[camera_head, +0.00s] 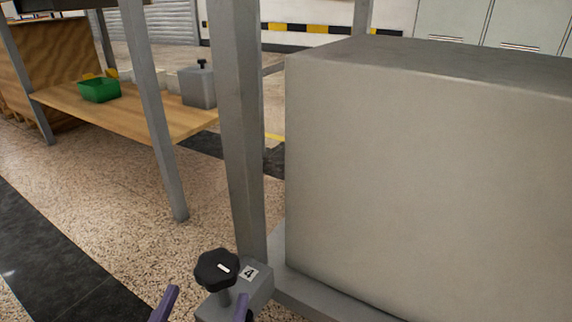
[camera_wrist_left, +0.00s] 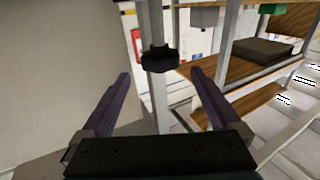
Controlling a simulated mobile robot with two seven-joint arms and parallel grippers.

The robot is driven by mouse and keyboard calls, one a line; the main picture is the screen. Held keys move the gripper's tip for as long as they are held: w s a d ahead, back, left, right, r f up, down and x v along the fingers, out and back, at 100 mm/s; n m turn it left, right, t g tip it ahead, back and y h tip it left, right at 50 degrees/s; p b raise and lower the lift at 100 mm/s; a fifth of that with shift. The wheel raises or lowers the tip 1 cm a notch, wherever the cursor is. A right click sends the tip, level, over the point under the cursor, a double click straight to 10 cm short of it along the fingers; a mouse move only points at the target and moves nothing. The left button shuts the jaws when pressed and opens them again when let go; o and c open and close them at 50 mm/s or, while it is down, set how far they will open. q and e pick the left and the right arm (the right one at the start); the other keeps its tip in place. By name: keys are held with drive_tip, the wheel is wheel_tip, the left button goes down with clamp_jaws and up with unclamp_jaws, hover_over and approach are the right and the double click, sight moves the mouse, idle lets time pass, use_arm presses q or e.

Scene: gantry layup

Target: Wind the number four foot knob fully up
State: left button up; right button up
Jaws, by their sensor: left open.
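The number four foot knob (camera_head: 216,269) is a black lobed knob with a white mark on top. It stands on a short stem over a grey foot block (camera_head: 258,292) with a "4" label (camera_head: 249,273), at the base of a grey post (camera_head: 237,140). My left gripper (camera_head: 203,308) is open, its two purple fingers at the bottom edge of the head view, below and either side of the knob's stem. In the left wrist view the knob (camera_wrist_left: 160,58) shows ahead, between and beyond the open fingers (camera_wrist_left: 163,85), with nothing held. My right gripper is not in view.
A large grey box-shaped body (camera_head: 430,180) fills the right, close to the post. A wooden shelf (camera_head: 130,112) on grey legs stands at the back left with a green bin (camera_head: 99,89) and a grey canister (camera_head: 197,86). Speckled floor left of the knob is clear.

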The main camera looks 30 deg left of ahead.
use_arm(q)
drive_tip(key=w+a+r+m+t+h+b, duration=0.2)
drive_tip(key=w+a+m+t+h+b, duration=0.15)
drive_tip(key=h, duration=0.25)
drive_tip(key=m+g+h+b, duration=0.4)
drive_tip(key=m+g+h, duration=0.35)
drive_tip(key=h, duration=0.45)
approach(216, 263)
drive_tip(key=f+t, duration=0.1)
drive_tip(key=shift+m, duration=0.4)
drive_tip(key=b+x, duration=0.1)
drive_tip(key=x, duration=0.2)
drive_tip(key=b+x, duration=0.1)
drive_tip(key=x, duration=0.2)
drive_tip(key=b+x, duration=0.2)
drive_tip(key=x, duration=0.1)
drive_tip(key=shift+d+f, duration=0.25)
drive_tip(key=shift+f, duration=0.1)
drive_tip(key=shift+w+d+r, duration=0.1)
drive_tip(key=shift+w+d, duration=0.15)
drive_tip(key=shift+w, duration=0.05)
drive_tip(key=shift+c, duration=0.3)
